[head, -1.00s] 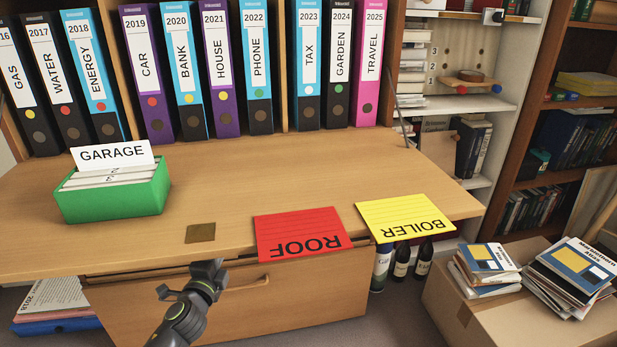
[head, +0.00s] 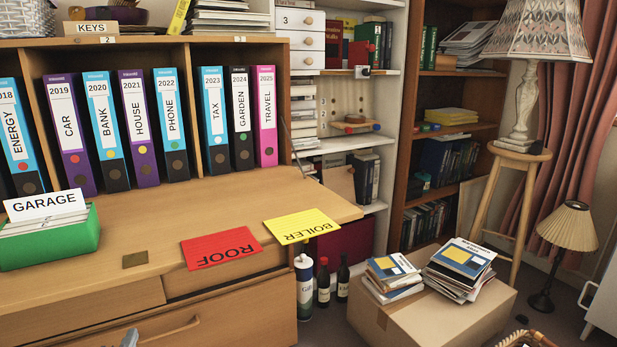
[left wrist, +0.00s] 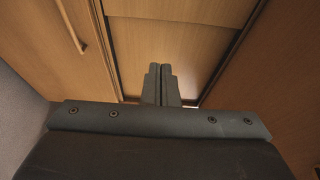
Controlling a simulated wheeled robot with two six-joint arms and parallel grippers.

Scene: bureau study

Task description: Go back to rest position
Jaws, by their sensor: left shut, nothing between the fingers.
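My left gripper (left wrist: 161,86) shows in the left wrist view with its two fingers together and nothing between them. It faces the wooden drawer fronts of the bureau. In the head view only a small grey tip of my left gripper (head: 130,338) shows at the bottom edge, in front of the lower drawer (head: 225,318). My right gripper is not in view.
On the bureau desktop (head: 200,205) are a green box with a GARAGE card (head: 50,245), a red ROOF card (head: 221,247) and a yellow BOILER card (head: 301,226). Bottles (head: 323,283) and a cardboard box with books (head: 440,325) stand on the floor to the right.

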